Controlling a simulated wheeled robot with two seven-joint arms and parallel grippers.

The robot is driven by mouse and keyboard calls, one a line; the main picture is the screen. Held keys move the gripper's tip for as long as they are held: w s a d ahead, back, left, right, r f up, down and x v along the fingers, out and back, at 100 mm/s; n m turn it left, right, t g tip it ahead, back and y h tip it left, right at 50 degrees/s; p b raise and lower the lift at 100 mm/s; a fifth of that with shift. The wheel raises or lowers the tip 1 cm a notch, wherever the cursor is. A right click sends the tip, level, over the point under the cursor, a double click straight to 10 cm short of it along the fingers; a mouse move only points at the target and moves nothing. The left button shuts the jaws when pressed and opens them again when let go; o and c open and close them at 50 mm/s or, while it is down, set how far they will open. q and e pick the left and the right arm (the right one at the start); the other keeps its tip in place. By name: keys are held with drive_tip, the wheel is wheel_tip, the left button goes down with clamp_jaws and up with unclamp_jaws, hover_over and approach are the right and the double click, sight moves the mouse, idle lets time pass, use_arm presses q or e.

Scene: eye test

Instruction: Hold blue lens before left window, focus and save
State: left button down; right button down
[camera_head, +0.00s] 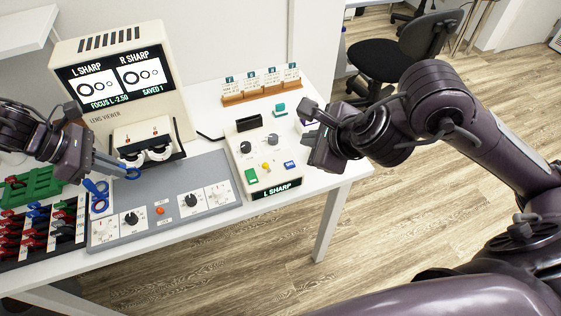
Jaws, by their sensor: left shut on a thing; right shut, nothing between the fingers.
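My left gripper (112,165) is shut on a blue lens (133,174), a small ring at its fingertips. The ring is in front of and below the left window (131,159) of the lens viewer (98,117); I cannot tell whether it lines up. The viewer screen (115,78) reads "L SHARP", "R SHARP", "FOCUS L -2.50" and "SAVED 1". My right gripper (312,128) is shut and empty beside the box.
A grey panel (175,180) with dials lies before the viewer. A rack of red, blue and white handled lenses (40,235) and a green holder (32,187) are at left. An orange card stand (262,92) is behind.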

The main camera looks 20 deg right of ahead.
use_arm(q)
drive_tip(key=s+r+p, duration=0.3)
drive_tip(key=s+r, duration=0.1)
drive_tip(key=s, duration=0.1)
drive_tip(key=shift+r+p, duration=0.4)
